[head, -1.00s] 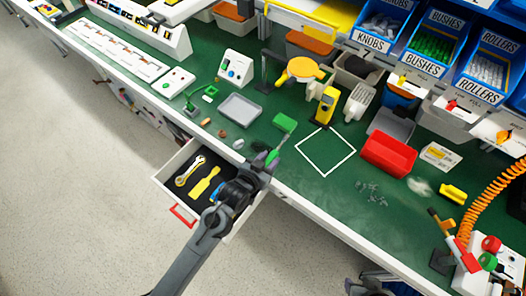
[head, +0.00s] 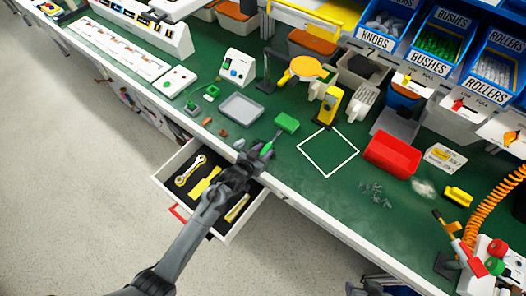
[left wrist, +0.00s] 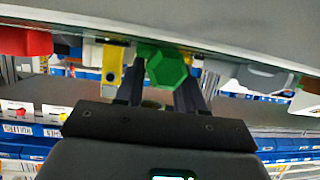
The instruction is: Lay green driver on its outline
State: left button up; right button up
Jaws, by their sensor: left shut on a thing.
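My left gripper (head: 254,158) is shut on the green driver (head: 266,149), above the table's front edge at the drawer's back right corner. In the left wrist view the driver's green hexagonal end (left wrist: 166,68) sits between my gripper's fingers (left wrist: 158,85). The open drawer (head: 224,236) has a dark bottom with yellow shapes: a wrench shape (head: 190,171), a wider shape (head: 207,182) partly behind my arm, and a long narrow shape (head: 237,207) at the right. I cannot tell which shape is the driver's outline. My right gripper is not in view.
A grey tray (head: 241,107), a white square outline (head: 328,174) and a red bin (head: 391,153) are farther back or right. The drawer's raised walls border its inside.

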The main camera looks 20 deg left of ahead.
pick_arm(q)
jog(key=shift+f, duration=0.1)
jog(key=o, duration=0.7)
jog(key=shift+f, duration=0.15)
jog(key=o, duration=0.4)
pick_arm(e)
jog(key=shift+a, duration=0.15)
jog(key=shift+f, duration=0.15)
